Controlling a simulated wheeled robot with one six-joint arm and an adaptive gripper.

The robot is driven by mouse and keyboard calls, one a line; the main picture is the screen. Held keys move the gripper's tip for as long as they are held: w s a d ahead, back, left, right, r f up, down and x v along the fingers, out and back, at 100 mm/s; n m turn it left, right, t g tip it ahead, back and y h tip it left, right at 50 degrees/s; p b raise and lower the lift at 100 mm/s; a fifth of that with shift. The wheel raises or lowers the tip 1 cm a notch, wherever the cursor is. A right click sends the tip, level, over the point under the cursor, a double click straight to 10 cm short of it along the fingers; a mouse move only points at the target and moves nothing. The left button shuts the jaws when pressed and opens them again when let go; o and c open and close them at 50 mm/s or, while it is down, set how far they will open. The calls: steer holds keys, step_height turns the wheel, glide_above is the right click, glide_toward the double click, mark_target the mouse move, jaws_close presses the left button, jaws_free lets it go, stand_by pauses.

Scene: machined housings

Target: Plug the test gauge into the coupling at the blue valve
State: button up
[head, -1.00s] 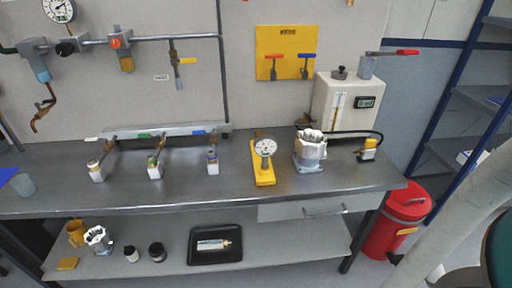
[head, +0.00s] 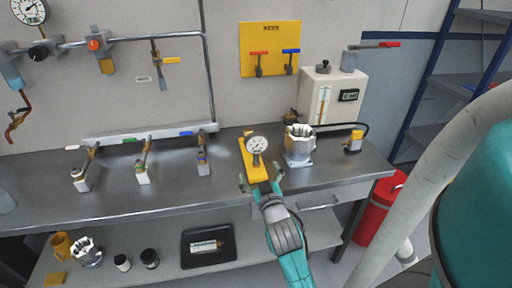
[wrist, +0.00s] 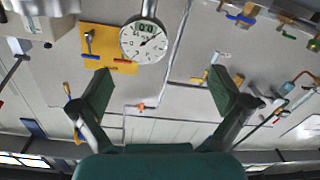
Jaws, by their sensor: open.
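The test gauge (head: 257,145) stands upright on a yellow stand (head: 250,172) on the bench. Its round white dial also shows in the wrist view (wrist: 144,41). My gripper (head: 261,182) is open and empty at the bench's front edge, just in front of the gauge. In the wrist view its fingers (wrist: 160,92) are spread wide, with the gauge beyond them and no contact visible. The blue valve (head: 202,142) is the right one on the manifold, left of the gauge, with a pale coupling (head: 203,168) below. The blue handle shows in the wrist view (wrist: 240,18).
A machined housing (head: 299,146) stands close right of the gauge, with a cream tester (head: 332,96) behind. White and green valve stations stand further left. A black tray (head: 184,250) lies on the lower shelf. Bench space between gauge and blue valve is clear.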

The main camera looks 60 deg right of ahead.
mark_target(257, 146)
steer(key=shift+m+g+h, duration=0.3)
steer(key=shift+h, duration=0.1)
steer(key=w+d, duration=0.1)
steer(key=d, duration=0.1)
steer(key=d+r, duration=0.1)
steer(key=w+d, duration=0.1)
steer(key=d, duration=0.1)
steer(key=shift+w+d+r, duration=0.2)
steer(key=shift+w+d, duration=0.1)
steer(key=shift+d, duration=0.05)
steer(key=shift+f+x, duration=0.2)
steer(key=shift+x, duration=2.95)
steer(key=shift+s+d, duration=0.1)
